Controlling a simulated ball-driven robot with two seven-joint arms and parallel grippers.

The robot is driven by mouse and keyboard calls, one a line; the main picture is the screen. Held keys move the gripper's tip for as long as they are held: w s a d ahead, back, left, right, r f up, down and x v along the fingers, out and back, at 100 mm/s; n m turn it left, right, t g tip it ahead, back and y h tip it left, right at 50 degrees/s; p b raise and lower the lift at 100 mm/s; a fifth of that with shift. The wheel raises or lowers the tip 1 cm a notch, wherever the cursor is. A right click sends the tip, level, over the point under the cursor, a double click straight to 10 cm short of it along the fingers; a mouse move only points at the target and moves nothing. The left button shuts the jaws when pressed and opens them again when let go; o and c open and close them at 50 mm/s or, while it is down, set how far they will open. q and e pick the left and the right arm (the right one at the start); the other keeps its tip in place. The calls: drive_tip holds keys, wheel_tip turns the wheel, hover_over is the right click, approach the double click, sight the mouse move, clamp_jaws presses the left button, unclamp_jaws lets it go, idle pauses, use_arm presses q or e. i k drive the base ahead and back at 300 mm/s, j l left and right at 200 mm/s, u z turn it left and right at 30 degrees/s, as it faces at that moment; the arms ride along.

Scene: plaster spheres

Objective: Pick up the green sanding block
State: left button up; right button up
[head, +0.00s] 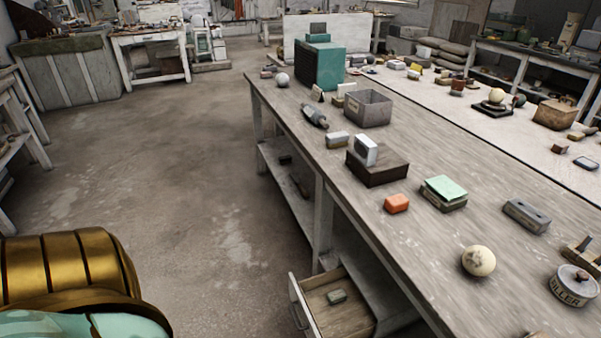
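A flat mint-green piece (446,187) lies on top of a grey-brown block (444,203) on the bench top. Neither gripper is in view, and nothing is touching either green thing.
The long workbench (400,240) also carries an orange block (397,203), a dark box (378,170) with a white block (365,150) on it, a grey block (527,215), a pale sphere (478,261) and a filler tin (574,287). The floor (190,190) to the left is clear.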

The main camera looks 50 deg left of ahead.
sight(339, 295)
drive_tip(key=u, duration=1.1)
drive_tip(key=i+j, duration=0.15)
drive_tip(key=j, duration=0.25)
drive_tip(key=i+j, duration=0.2)
drive_tip(key=j, duration=0.15)
drive_tip(key=i+j+z, duration=0.1)
drive_tip(key=j, duration=0.3)
drive_tip(key=i+j, duration=0.25)
drive_tip(key=j, duration=0.15)
drive_tip(key=i+j+z, duration=0.1)
drive_tip(key=j, duration=0.3)
